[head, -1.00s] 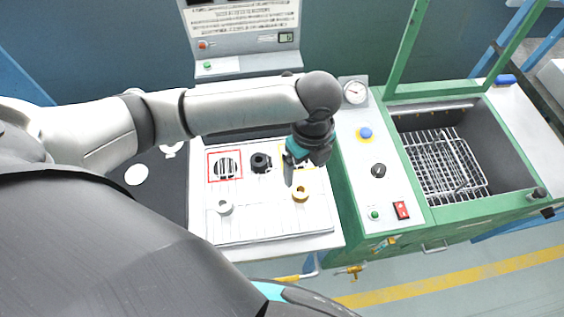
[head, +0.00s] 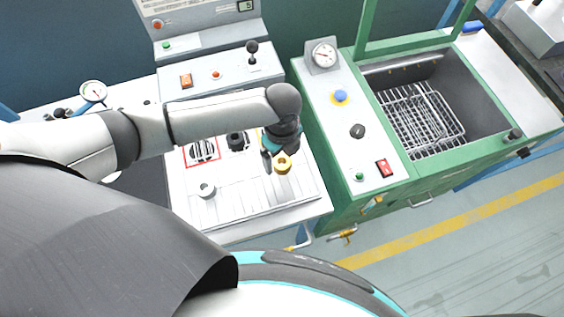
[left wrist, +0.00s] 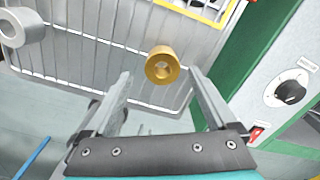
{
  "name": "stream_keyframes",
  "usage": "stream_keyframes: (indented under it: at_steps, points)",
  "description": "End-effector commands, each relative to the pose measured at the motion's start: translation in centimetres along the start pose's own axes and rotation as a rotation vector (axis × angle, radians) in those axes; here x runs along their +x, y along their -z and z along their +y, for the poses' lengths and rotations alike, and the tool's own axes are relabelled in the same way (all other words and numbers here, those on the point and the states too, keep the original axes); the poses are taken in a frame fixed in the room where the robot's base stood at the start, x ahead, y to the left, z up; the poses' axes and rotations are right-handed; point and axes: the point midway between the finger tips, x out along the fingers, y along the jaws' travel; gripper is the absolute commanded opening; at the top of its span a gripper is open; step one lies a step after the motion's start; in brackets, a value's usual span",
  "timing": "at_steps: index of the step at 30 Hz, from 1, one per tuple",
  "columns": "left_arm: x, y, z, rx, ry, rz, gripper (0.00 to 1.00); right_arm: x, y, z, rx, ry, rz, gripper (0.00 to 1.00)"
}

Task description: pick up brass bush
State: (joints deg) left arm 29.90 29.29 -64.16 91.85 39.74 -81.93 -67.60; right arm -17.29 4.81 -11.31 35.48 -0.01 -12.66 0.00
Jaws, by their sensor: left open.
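The brass bush (head: 283,164) is a short gold ring standing on the ribbed white tray of the bench. In the left wrist view the brass bush (left wrist: 162,66) shows its bore and lies beyond the fingertips, between their lines. My left gripper (head: 274,158) is above the tray, just beside the bush in the head view. Its two fingers (left wrist: 158,82) are apart with nothing between them. My right gripper is not in view.
A grey ring (head: 206,190) and a black knobbed part (head: 236,141) stand on the same tray (head: 240,213). A red-framed square (head: 202,152) marks the tray. The green tank machine (head: 330,190) stands close on the right.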

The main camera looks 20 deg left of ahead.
Motion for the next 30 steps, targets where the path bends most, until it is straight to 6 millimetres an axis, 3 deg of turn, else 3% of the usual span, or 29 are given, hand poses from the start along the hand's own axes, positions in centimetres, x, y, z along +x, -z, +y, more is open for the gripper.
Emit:
stream_keyframes:
  at_steps: [7, 17, 30]
  points:
    - [3.1, -0.2, -0.3, -0.001, -0.002, 0.001, 0.91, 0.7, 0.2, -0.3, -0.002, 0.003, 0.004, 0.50]
    - [3.6, -0.2, -0.3, 0.001, 0.000, 0.000, 0.91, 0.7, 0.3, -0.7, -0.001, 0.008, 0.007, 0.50]
    - [3.6, -0.3, -0.3, 0.000, -0.001, 0.000, 0.41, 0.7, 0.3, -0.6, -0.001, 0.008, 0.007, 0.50]
